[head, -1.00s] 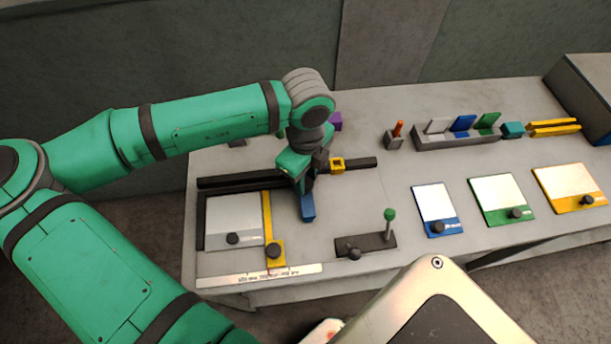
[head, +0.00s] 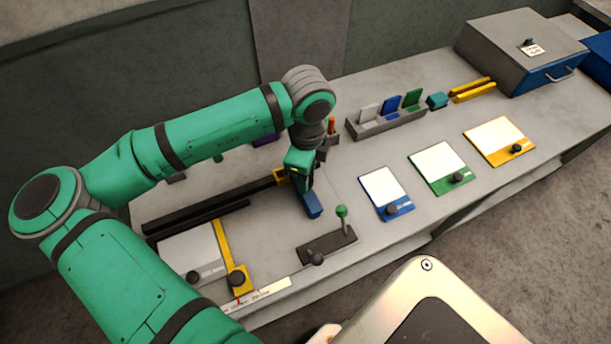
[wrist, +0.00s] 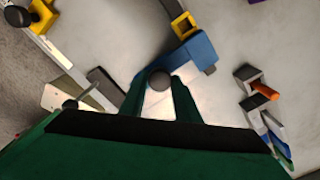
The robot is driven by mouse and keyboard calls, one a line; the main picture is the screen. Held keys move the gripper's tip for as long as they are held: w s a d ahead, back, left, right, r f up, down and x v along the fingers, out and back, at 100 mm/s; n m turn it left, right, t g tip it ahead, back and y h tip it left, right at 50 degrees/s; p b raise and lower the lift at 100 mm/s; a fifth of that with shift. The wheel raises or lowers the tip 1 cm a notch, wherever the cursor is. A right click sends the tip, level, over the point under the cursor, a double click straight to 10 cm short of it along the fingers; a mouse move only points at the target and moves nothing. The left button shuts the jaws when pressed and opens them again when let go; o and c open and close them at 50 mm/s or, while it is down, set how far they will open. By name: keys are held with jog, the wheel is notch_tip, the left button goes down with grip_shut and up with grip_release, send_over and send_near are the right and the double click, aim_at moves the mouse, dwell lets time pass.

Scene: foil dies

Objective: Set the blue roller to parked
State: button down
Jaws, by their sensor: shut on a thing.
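The blue roller (head: 312,205) is a blue block on the dark rail (head: 190,208). In the wrist view the blue roller (wrist: 197,52) lies just beyond my fingers, close beside the yellow square ring (wrist: 185,25). My gripper (wrist: 160,85) is shut on its round dark knob (wrist: 159,80). In the head view my gripper (head: 303,186) stands over the roller and hides part of it. The yellow ring (head: 279,175) shows to the left of the gripper there. The right end of the rail is hidden, and no parked mark can be read.
A green-knobbed lever (head: 341,211) on a dark plate (head: 328,246) stands close in front. An orange peg (head: 331,125) is behind. Blue (head: 386,193), green (head: 438,167) and yellow (head: 499,141) panels lie to the right. A yellow slider (head: 238,280) is at front left.

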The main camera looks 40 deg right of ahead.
jog(key=shift+s+d, duration=0.1)
jog(key=shift+d, duration=0.2)
jog(key=c, duration=1.3)
grip_release()
jog(key=shift+c, duration=0.2)
jog(key=shift+a, duration=0.1)
notch_tip(320, 180, up, 11)
